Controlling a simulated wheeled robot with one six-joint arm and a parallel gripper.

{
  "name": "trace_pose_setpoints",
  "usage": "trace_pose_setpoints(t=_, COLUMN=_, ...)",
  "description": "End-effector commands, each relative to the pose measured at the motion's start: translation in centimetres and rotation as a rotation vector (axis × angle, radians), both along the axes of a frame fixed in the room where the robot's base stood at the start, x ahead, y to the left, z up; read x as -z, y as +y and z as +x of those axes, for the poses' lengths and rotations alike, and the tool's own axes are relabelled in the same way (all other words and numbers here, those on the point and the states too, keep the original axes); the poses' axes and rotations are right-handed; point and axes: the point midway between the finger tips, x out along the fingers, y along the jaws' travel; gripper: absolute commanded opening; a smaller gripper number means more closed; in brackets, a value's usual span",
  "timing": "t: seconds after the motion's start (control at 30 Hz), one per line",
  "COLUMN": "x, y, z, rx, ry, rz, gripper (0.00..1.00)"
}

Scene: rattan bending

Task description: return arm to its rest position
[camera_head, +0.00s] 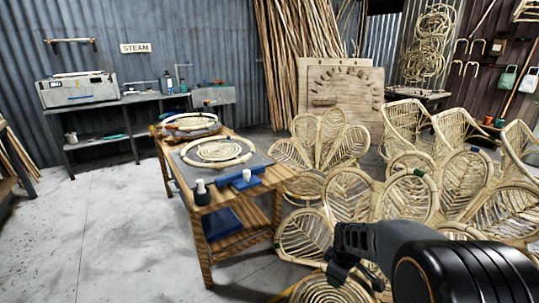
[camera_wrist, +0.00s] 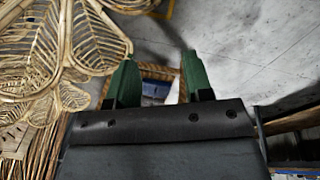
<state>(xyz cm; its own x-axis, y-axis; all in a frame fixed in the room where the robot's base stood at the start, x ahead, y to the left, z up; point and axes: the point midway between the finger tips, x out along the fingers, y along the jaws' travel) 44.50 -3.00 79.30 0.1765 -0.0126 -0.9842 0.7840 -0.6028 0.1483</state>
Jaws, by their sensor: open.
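My gripper (camera_head: 340,265) is at the lower right in the head view, at the end of my black arm, in front of the rattan chairs. In the wrist view my gripper (camera_wrist: 158,75) has two green-tipped fingers standing apart, with nothing between them. Beyond the fingertips I see floor and part of a wooden frame with something blue. I cannot tell from these frames how far the gripper is from the nearest chair.
Several rattan chairs (camera_head: 350,195) crowd the right side, close to my arm. A wooden workbench (camera_head: 200,215) with a coiled rattan piece (camera_head: 217,152) stands left of them. A steam box (camera_head: 78,90) is at the back left. The concrete floor (camera_head: 110,230) at left is clear.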

Motion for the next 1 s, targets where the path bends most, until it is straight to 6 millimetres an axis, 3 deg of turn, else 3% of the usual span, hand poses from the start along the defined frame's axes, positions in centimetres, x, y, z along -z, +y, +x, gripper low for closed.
trace_pose_setpoints(t=0.03, x=-5.5, y=0.5, z=-1.4, rx=0.092, ry=-0.027, rz=0.018, gripper=0.47)
trace_pose_setpoints(t=0.1, x=-9.8, y=1.2, z=-3.6, rx=0.233, ry=-0.05, rz=0.051, gripper=0.47)
trace_pose_setpoints(t=0.2, x=-14.7, y=1.9, z=-6.6, rx=0.419, ry=-0.077, rz=0.098, gripper=0.47)
trace_pose_setpoints(t=0.4, x=-20.8, y=2.9, z=-11.3, rx=0.701, ry=-0.115, rz=0.182, gripper=0.47)
trace_pose_setpoints(t=0.63, x=-23.1, y=3.3, z=-13.9, rx=0.86, ry=-0.129, rz=0.233, gripper=0.47)
trace_pose_setpoints(t=1.0, x=-23.1, y=3.3, z=-14.0, rx=0.867, ry=-0.128, rz=0.235, gripper=0.47)
